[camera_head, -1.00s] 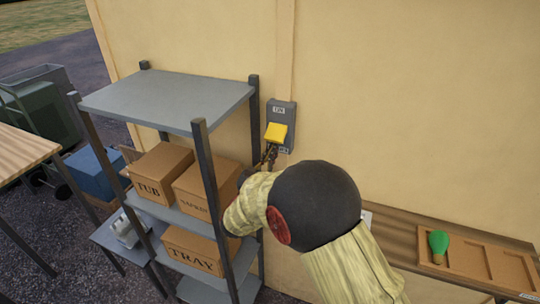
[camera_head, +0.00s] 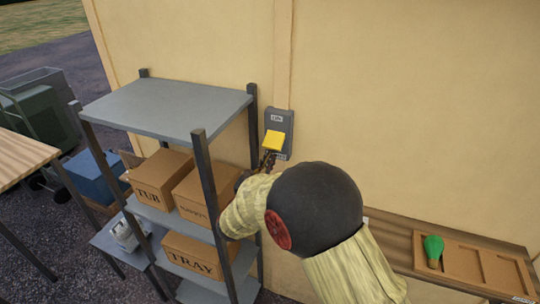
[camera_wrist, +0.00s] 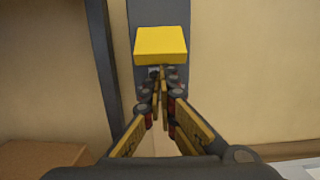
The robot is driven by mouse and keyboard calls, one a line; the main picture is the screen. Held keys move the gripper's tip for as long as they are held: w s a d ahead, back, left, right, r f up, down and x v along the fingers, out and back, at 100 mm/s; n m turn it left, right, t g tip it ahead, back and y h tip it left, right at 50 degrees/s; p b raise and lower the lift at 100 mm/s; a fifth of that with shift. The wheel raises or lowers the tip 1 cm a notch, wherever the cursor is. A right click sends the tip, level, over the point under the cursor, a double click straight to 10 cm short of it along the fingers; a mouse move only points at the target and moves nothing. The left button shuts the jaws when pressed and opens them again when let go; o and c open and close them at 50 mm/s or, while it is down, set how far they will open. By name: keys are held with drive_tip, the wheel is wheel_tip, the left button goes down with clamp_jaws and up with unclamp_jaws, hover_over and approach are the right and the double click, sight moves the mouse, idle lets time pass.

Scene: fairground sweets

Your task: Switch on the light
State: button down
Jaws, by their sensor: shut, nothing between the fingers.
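The light switch is a grey wall box (camera_head: 286,121) with a yellow lever (camera_head: 274,141) on its front. It is fixed to the cream wall, just right of the shelf's rear post. In the wrist view the yellow lever (camera_wrist: 161,45) stands out from the grey box (camera_wrist: 143,14). My gripper (camera_wrist: 160,75) is shut and empty, its fingertips close under the lever's lower edge. I cannot tell whether they touch it. In the head view my gripper (camera_head: 269,160) is largely hidden behind my arm. The label under the lever is partly covered.
A grey metal shelf (camera_head: 165,107) stands left of the switch, its post (camera_wrist: 103,60) near my gripper. It holds boxes marked TUB (camera_head: 160,175) and TRAY (camera_head: 195,254). At right, a wooden tray (camera_head: 462,256) holds a green bulb (camera_head: 433,248). The wall right of the switch is clear.

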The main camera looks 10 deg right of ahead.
sight(271, 145)
drive_tip(key=shift+s+r+p, duration=0.1)
drive_tip(key=shift+r+p, duration=0.2)
drive_tip(key=shift+p, duration=0.1)
drive_tip(key=r+g+y+p, duration=0.1)
drive_tip(key=g+p, duration=0.1)
drive_tip(key=p, duration=0.3)
drive_tip(key=s+a+r+g+y+p, duration=0.1)
drive_tip(key=r+g+p, duration=0.1)
drive_tip(key=p, duration=0.3)
drive_tip(key=r+g+y+p, duration=0.1)
drive_tip(key=y+p, duration=0.1)
drive_tip(key=p, duration=0.4)
drive_tip(key=shift+s+a+r+g, duration=0.15)
drive_tip(key=shift+s+r+g, duration=0.15)
drive_tip(key=shift+r+g, duration=0.1)
drive_tip(key=shift+f, duration=0.2)
drive_tip(key=shift+r+p, duration=0.4)
drive_tip(key=shift+r, duration=0.15)
